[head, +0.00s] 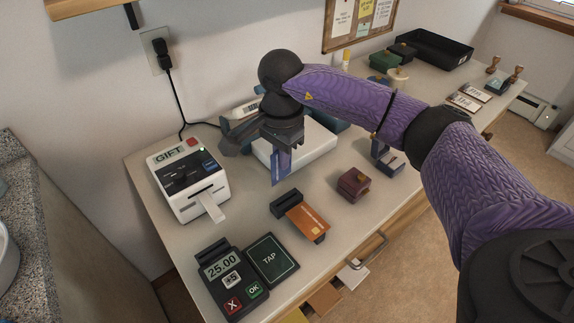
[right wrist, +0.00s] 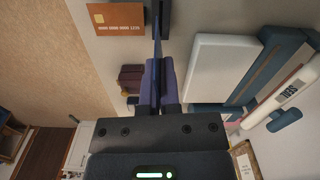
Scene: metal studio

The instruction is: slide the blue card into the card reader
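The blue card (head: 278,170) hangs upright below my right gripper (head: 284,152), which is shut on it. In the right wrist view the card (right wrist: 157,38) shows as a thin edge-on strip between the purple fingers (right wrist: 158,82). The card reader (head: 233,281), a dark terminal showing 25.00 with keys, stands at the table's front left, apart from the card. A TAP pad (head: 271,261) is beside it. The card is above the table, behind a black slotted block (head: 286,203) that has an orange card (head: 308,220) at its front. My left gripper is out of view.
A white GIFT printer (head: 187,178) with a paper slip stands at the left. A white flat device (head: 313,146) lies behind the gripper. A maroon box (head: 354,184) sits to the right. Bare tabletop (head: 238,214) lies between printer and black block.

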